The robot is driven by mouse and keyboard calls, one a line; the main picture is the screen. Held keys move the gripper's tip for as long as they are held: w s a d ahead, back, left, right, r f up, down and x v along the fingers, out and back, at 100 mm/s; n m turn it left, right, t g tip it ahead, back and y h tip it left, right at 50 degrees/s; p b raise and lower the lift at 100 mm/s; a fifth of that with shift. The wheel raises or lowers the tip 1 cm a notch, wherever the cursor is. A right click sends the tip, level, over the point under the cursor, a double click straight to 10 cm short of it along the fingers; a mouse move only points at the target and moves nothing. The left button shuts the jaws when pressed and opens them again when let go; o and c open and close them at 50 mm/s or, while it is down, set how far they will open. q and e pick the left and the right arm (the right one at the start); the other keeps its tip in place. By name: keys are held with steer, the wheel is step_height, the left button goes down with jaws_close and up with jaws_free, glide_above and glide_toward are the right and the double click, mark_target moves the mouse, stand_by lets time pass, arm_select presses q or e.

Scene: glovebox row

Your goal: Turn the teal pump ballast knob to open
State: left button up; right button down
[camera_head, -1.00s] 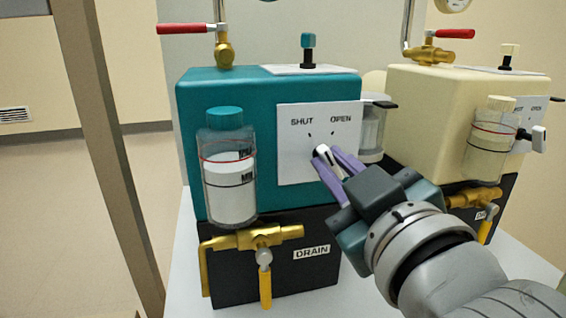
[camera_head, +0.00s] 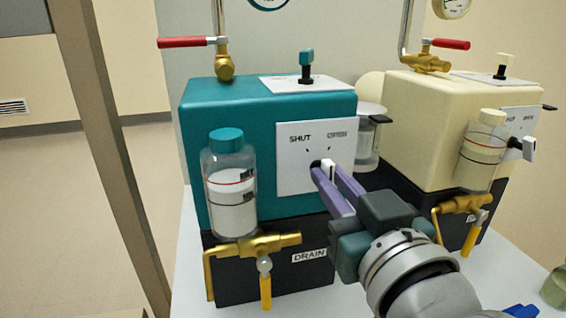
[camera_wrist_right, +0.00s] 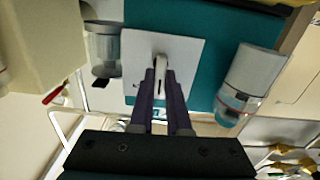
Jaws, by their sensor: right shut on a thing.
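The teal pump (camera_head: 265,105) stands on a black base, with a white plate (camera_head: 292,178) on its front marked SHUT on the left and OPEN on the right. The ballast knob (camera_head: 328,167), with a white grip bar, sits on this plate below the marks. My right gripper (camera_head: 327,176) has its purple fingers on either side of the bar and is shut on it. In the right wrist view the knob (camera_wrist_right: 161,72) shows between the fingertips. The bar looks close to upright in the head view; the fingers partly hide its pointing end. My left gripper is not in view.
A capped bottle (camera_head: 230,190) hangs on the teal pump's front left, above a brass drain valve (camera_head: 255,245). A cream pump (camera_head: 440,125) with its own knob stands at the right. A red-handled valve (camera_head: 190,42) rises behind the teal pump.

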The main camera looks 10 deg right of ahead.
stand_by(0.5)
steer(key=c, duration=0.9)
jaws_free()
steer(key=s+p, duration=0.2)
steer(key=s, duration=0.8)
steer(key=shift+d, duration=0.2)
